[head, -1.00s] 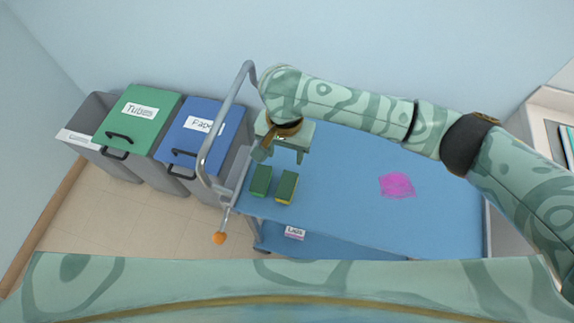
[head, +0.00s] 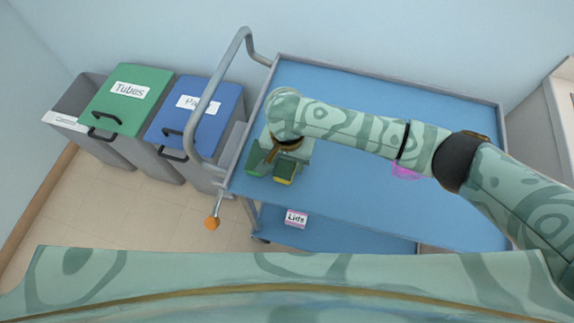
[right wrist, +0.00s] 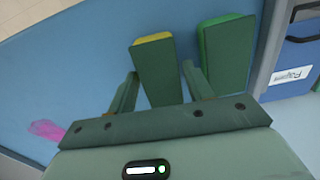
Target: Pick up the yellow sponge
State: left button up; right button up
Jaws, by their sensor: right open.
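The yellow sponge (head: 284,179), with a dark green top and a yellow edge, lies on the blue cart top. In the right wrist view the yellow sponge (right wrist: 157,66) reaches in between the two fingers of my right gripper (right wrist: 160,74), which is open and empty. There is a gap on both sides; I cannot tell its height above the cart. In the head view my right arm and gripper body partly hide the yellow sponge. A green sponge (right wrist: 227,50) lies beside it, outside the fingers; it also shows in the head view (head: 256,163). My left gripper is not in view.
The blue cart (head: 350,195) has a raised grey rail handle (head: 213,95) at its left end. A pink stain (head: 407,172) marks its top. A green-lidded bin (head: 128,97) and a blue-lidded bin (head: 205,125) stand left of the cart. A "Lids" label (head: 296,218) shows below.

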aim_at(287, 164)
jog(key=shift+f, duration=0.5)
jog(key=shift+r, duration=0.2)
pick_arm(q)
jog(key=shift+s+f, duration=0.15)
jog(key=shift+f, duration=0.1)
pick_arm(e)
jog(key=c, duration=0.7)
